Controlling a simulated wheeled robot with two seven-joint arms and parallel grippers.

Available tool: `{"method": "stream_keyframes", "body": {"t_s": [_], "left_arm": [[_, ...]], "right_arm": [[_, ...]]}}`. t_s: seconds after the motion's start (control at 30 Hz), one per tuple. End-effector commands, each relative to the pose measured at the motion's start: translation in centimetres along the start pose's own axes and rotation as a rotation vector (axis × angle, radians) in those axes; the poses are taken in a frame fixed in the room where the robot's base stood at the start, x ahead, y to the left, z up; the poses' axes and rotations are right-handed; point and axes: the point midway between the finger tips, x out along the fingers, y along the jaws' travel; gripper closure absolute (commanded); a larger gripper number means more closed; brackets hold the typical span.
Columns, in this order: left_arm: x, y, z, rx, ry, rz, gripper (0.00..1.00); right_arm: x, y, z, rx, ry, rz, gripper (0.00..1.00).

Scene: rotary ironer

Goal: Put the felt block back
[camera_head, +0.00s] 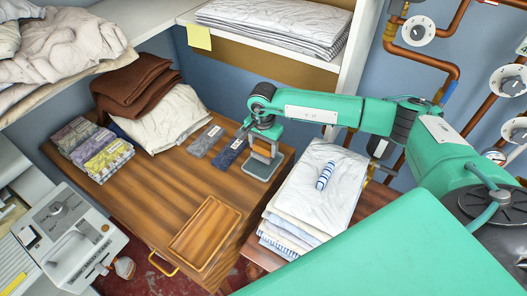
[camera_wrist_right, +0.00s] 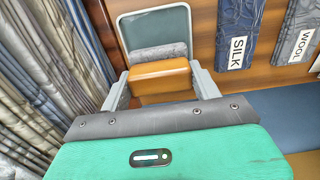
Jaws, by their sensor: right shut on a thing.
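The felt block (camera_wrist_right: 160,80), with an orange wooden body and a grey felt face, is between the two fingers of my right gripper (camera_wrist_right: 162,84) in the wrist view. The gripper is shut on it. Just beyond it is a grey-rimmed tray-like holder (camera_wrist_right: 155,22); I cannot tell whether the block touches it. In the head view, my right gripper (camera_head: 264,148) points down over the holder (camera_head: 262,168) at the right side of the wooden table, and the block is mostly hidden. My left gripper is not in view.
The wooden table (camera_head: 165,185) also holds a SILK cloth (camera_wrist_right: 243,25), a WOOL cloth (camera_wrist_right: 297,28), folded brown cloth (camera_head: 135,82) and a shallow wooden tray (camera_head: 205,232). A linen stack (camera_head: 312,190) with a striped roll stands close right. The table's middle is clear.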

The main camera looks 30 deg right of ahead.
Motion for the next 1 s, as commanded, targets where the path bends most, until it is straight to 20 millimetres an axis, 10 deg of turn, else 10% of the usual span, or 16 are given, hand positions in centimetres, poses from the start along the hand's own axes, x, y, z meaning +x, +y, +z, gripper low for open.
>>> {"method": "stream_keyframes", "body": {"t_s": [0.67,0.7,0.77,1.0], "left_arm": [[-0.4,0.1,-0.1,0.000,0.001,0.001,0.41],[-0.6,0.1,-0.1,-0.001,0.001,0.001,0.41],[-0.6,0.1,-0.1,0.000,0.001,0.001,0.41],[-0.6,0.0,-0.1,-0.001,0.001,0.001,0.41]], "right_arm": [[4.4,0.1,0.0,0.001,0.001,0.001,0.55],[4.2,0.1,0.0,0.001,0.001,0.001,0.29],[4.2,0.1,0.0,0.001,0.000,0.001,0.17],[4.2,0.1,0.0,0.001,0.000,0.001,0.15]]}}
